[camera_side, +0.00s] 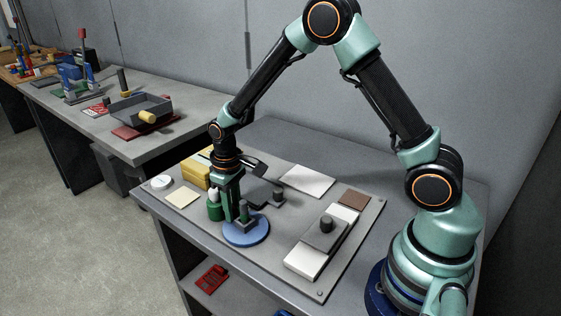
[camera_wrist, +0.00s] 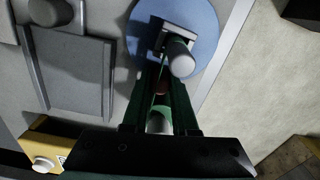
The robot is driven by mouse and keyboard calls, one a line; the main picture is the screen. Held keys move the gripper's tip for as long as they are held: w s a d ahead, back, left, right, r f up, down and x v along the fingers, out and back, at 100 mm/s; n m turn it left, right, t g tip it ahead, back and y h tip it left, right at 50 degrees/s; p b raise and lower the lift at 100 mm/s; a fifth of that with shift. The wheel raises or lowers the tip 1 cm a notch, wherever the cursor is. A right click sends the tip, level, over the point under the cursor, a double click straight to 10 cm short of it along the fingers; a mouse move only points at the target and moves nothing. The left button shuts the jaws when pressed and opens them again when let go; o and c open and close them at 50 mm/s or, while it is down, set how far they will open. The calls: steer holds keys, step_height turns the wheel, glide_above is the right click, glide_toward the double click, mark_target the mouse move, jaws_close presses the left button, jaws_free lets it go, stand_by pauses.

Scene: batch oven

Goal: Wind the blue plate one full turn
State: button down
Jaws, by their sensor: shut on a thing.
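The blue plate (camera_side: 246,232) is a flat round disc lying at the front left of the grey work board. It also shows at the top of the wrist view (camera_wrist: 205,22). A short post (camera_wrist: 180,58) with a pale rounded end stands on it, beside a dark block. My gripper (camera_side: 241,217) points down over the plate, with its green fingers reaching to it. In the wrist view my gripper (camera_wrist: 168,48) is shut at the post and block. The fingers hide part of this grip, so the exact contact is unclear.
A dark crank-like part (camera_side: 277,196) is to the right. A grey block with a knob (camera_side: 325,232) stands farther right.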

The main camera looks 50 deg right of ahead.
steer(key=shift+s+d+m, duration=0.1)
steer(key=shift+d+m, duration=0.2)
steer(key=shift+m, duration=0.5)
steer(key=shift+s+d+m, duration=0.1)
steer(key=shift+d+m, duration=0.2)
steer(key=shift+m, duration=0.5)
steer(key=shift+s+d+r+m, duration=0.15)
steer(key=shift+d+m, duration=0.1)
steer(key=shift+m, duration=0.6)
steer(key=shift+s+d+f+m, duration=0.15)
steer(key=shift+d+m, duration=0.1)
steer(key=shift+m, duration=0.6)
steer(key=shift+s+d+r+m, duration=0.1)
steer(key=shift+m, duration=0.2)
steer(key=c, duration=0.7)
jaws_free()
step_height(320, 180, up, 12)
